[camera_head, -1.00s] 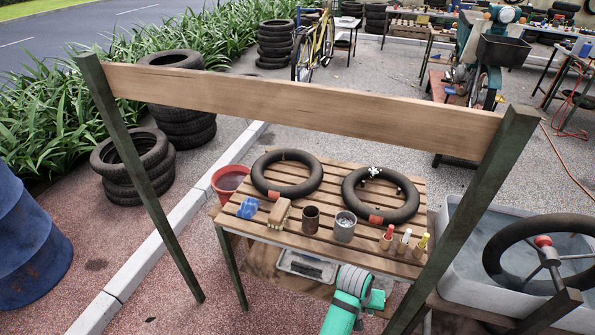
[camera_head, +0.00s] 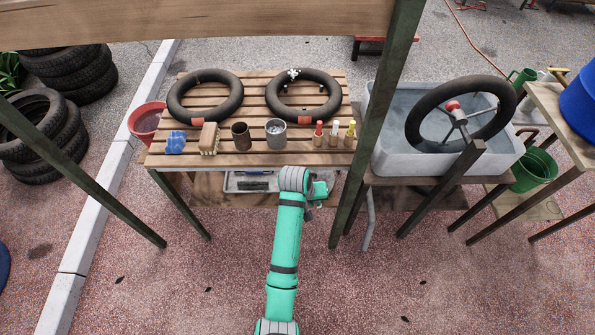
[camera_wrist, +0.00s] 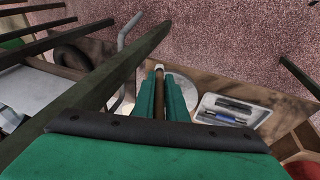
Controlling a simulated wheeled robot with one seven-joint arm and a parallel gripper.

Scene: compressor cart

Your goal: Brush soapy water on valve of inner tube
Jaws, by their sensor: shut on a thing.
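Two black inner tubes lie on the slatted table, the left tube (camera_head: 180,112) and the right tube (camera_head: 272,98), each with a red patch at its front. White specks (camera_head: 293,74) show on the right tube's far side; I cannot tell whether they mark a valve. A grey metal can (camera_head: 276,138) and a rusty can (camera_head: 241,140) stand in front of the tubes; their contents are unclear. My gripper (camera_head: 319,192), below the table's front edge, is mostly hidden by my arm. In the wrist view my gripper (camera_wrist: 160,97) is shut on a slim brown stick with a pale end (camera_wrist: 158,67), probably the brush.
A blue item (camera_head: 176,142), a scrub brush (camera_head: 208,138) and small colour-topped holders (camera_head: 334,141) line the table front. A green post (camera_head: 377,130) stands right of the table, near a water tub (camera_head: 396,166) with another tube. A wooden beam (camera_head: 180,22) crosses above.

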